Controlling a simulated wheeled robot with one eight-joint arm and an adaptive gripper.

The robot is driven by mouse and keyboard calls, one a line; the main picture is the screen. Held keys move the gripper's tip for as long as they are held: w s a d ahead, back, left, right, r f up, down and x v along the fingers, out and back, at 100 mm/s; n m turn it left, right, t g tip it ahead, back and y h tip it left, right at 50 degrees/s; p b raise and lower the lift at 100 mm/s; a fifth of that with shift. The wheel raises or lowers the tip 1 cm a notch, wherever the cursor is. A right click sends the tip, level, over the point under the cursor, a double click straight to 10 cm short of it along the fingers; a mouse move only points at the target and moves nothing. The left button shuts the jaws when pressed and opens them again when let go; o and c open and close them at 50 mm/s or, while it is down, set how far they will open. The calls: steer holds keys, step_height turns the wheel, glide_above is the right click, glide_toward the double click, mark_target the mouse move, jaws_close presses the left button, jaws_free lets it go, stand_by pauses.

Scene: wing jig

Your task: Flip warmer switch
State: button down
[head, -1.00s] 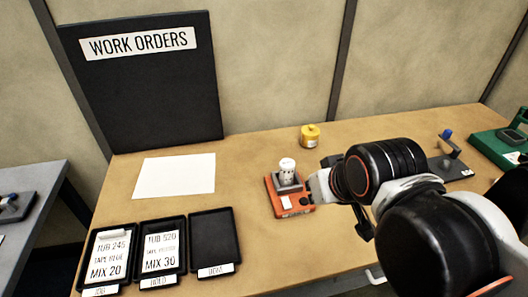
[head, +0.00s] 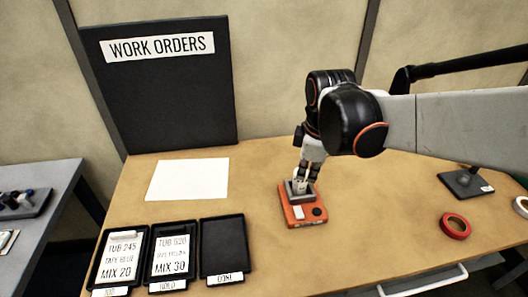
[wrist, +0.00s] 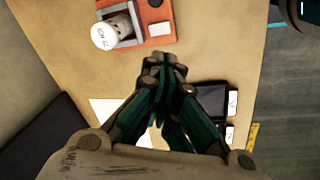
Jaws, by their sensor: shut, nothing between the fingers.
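The orange warmer (head: 292,222) stands on the bench, with a white patch and a dark round part on its near face. I cannot tell for sure which part is the switch. A white-lidded tub (wrist: 110,31) sits in the warmer's grey holder (head: 291,190). In the head view the tub is mostly hidden by my gripper (head: 303,181), which points down over the holder. In the wrist view my gripper (wrist: 163,62) is shut and empty, its fingertips just short of the warmer (wrist: 158,42). I cannot tell whether it touches the warmer or tub.
Three black trays (head: 224,222) line the front left, two holding cards. White paper (head: 188,180) lies behind them. A red tape roll (head: 455,225) and a dark stand (head: 465,183) are on the right. Bench left and right of the warmer is clear.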

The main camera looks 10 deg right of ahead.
mark_target(293, 212)
steer(key=w+f+n+g, duration=0.2)
steer(key=w+f+n, duration=0.2)
steer(key=w+n, duration=0.1)
steer(key=shift+a+f, duration=0.15)
steer(key=shift+a, duration=0.1)
step_height(293, 212, down, 14)
steer(key=b, duration=0.5)
stand_by(0.5)
steer(key=shift+f+b, duration=0.35)
steer(key=shift+s+r, duration=0.1)
steer(key=shift+s+r, duration=0.2)
steer(key=shift+s, duration=0.4)
